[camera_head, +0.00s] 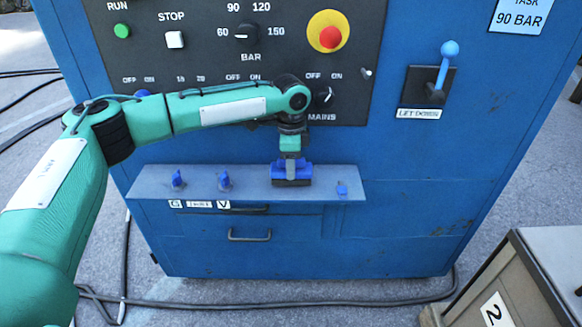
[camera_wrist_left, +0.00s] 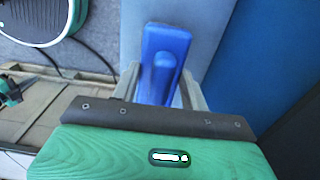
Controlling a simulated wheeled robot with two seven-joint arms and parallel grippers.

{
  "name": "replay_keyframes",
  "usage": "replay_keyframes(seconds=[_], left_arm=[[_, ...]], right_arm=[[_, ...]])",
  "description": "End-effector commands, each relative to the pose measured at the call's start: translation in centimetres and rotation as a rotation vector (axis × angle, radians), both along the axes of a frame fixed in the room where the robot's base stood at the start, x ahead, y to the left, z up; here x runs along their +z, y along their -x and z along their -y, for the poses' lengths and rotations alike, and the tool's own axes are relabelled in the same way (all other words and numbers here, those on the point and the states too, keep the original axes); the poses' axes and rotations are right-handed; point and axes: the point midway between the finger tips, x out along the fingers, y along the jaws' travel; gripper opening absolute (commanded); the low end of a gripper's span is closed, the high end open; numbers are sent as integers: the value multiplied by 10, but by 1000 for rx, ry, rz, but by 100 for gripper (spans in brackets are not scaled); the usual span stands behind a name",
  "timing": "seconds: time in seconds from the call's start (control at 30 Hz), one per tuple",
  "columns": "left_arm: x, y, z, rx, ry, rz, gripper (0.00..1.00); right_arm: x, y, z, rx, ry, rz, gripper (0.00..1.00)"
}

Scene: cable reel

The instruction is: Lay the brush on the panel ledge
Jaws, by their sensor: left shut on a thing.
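The brush (camera_head: 291,172) has a blue body and a dark underside in the head view. My left gripper (camera_head: 291,160) points down and is shut on the brush from above. The brush is over the right half of the grey panel ledge (camera_head: 257,188), its dark side down. I cannot tell whether it touches the ledge. In the left wrist view, the blue brush (camera_wrist_left: 165,55) lies between the two fingers of my left gripper (camera_wrist_left: 160,82), with the grey ledge (camera_wrist_left: 207,25) behind it. My right gripper is not in view.
Two blue valve knobs (camera_head: 177,181) (camera_head: 224,181) stand on the ledge's left part, and a small blue piece (camera_head: 342,189) sits near its right end. The control panel (camera_head: 350,95) rises behind. A crate (camera_head: 525,270) stands at lower right. Cables lie on the floor.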

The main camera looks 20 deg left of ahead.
Motion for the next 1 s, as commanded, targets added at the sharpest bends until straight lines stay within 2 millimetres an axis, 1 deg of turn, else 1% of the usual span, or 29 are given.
replay_keyframes(seconds=[0.03, 0.1, 0.37, 0.47, 0.5, 0.6, 0.83, 1.0], left_arm=[[-8, 0, 0, 0, -1, -1, 8], [-11, 0, 0, 0, 0, 0, 8], [-11, 0, 0, 0, 0, 0, 8], [-12, 0, 0, 0, 1, 1, 8], [-13, 0, 0, 0, 0, 1, 49], [-13, 0, 0, 0, 0, 1, 67], [-13, 0, 0, 0, 0, 1, 67], [-12, 0, 0, 0, 0, 1, 67]], right_arm=[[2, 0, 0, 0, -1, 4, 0], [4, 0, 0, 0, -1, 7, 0], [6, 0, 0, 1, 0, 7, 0], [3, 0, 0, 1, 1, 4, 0], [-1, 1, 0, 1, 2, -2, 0], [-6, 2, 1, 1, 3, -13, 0], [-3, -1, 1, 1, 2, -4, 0], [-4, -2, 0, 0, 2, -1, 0]])
